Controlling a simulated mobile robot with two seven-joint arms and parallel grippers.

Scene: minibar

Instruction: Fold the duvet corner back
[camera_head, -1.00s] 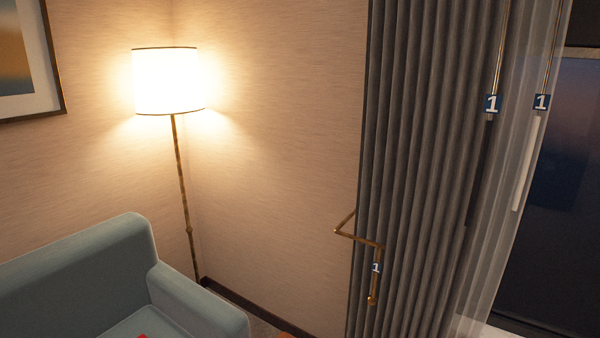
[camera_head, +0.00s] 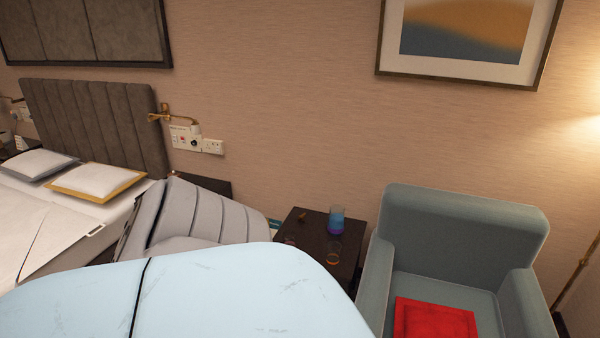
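The bed stands at the left edge in the head view, with only part of it in frame. Its white duvet (camera_head: 28,228) lies flat, with a dark line running along it. I cannot make out a folded corner. Two white pillows lie at the headboard end, one with grey trim (camera_head: 38,164) and one with yellow trim (camera_head: 98,180). The grey padded headboard (camera_head: 95,125) stands behind them. The lower part of the bed is cut off by the frame and hidden by a large pale shape in front. Neither gripper is in view.
A teal armchair (camera_head: 465,215) with a red cushion (camera_head: 435,318) stands at right. A brass wall lamp (camera_head: 180,118) sits beside the headboard.

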